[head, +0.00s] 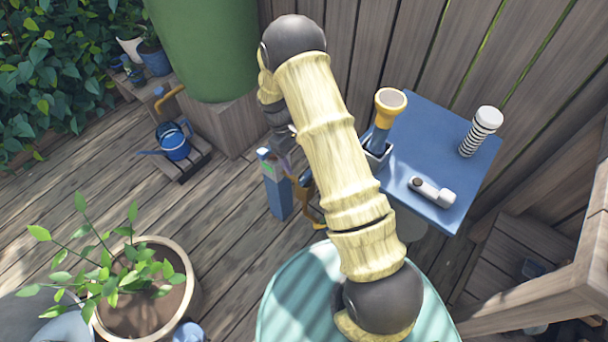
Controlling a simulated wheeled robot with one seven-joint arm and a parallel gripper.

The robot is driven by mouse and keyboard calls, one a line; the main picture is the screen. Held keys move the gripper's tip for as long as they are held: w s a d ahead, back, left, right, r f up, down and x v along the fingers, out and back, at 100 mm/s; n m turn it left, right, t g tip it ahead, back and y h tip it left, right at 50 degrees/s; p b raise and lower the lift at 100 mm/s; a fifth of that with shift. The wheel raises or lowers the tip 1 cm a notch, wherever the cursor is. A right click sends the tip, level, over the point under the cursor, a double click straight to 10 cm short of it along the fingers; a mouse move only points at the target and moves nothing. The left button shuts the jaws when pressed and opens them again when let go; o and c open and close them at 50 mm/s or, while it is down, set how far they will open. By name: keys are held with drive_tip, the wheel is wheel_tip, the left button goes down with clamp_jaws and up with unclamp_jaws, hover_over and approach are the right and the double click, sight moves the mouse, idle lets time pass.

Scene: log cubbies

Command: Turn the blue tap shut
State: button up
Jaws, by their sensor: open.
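The tap (172,95) is a small curved orange-brown pipe at the lower left of the big green barrel, in the upper left of the head view. A small blue part (159,91), which looks like its handle, sits at its left end; its exact angle is too small to tell. A blue watering can (174,146) stands below the tap on a low wooden stand. My gripper (313,217) hangs below my arm near the middle of the view, well to the right of the tap. It is open with nothing seen in it, and my arm partly hides it.
The green barrel (207,45) stands on a wooden block (235,125). A blue post-like box (278,196) stands beside my gripper. A blue table (470,165) at the right holds several items. A potted plant (180,296) is at the lower left.

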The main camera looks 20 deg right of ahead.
sight(305, 175)
drive_tip(key=b+x, duration=0.1)
drive_tip(key=x, duration=0.5)
drive_tip(key=shift+s+d+f+b, duration=0.1)
drive_tip(key=shift+f+b, duration=0.25)
drive_tip(key=shift+f, duration=0.05)
drive_tip(key=c, duration=1)
